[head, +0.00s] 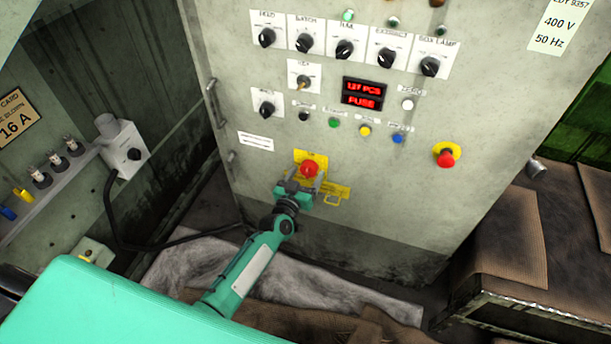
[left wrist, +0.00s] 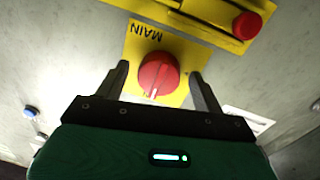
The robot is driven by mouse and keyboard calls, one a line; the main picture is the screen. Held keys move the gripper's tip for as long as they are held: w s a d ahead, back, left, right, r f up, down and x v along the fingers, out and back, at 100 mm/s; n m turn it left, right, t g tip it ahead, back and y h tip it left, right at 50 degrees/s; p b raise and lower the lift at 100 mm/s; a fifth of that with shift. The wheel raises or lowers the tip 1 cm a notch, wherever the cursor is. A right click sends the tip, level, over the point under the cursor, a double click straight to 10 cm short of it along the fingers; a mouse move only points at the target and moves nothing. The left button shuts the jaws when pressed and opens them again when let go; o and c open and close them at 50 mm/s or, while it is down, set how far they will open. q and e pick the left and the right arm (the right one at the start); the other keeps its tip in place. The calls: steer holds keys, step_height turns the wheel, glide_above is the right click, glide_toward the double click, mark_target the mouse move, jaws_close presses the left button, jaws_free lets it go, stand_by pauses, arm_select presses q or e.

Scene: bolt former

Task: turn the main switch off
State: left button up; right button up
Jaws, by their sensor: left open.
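The main switch is a red round knob (head: 309,169) on a yellow plate, low on the grey cabinet front. In the left wrist view the knob (left wrist: 159,75) sits on its yellow plate marked MAIN (left wrist: 147,33), with a pale line on its face pointing toward my gripper. My left gripper (head: 305,178) is open, with one finger on each side of the knob. In the left wrist view a gap shows between each finger and the knob; whether the fingertips touch the panel I cannot tell. My right gripper is not in view.
A yellow hasp bracket (head: 338,193) sits beside the main switch, with a red part at its end in the left wrist view (left wrist: 247,25). A red emergency button (head: 446,154) is farther right. Selector knobs, coloured buttons and a red display (head: 362,94) are above.

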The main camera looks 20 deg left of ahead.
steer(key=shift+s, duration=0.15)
arm_select(q)
steer(key=c, duration=1)
steer(key=shift+o, duration=0.2)
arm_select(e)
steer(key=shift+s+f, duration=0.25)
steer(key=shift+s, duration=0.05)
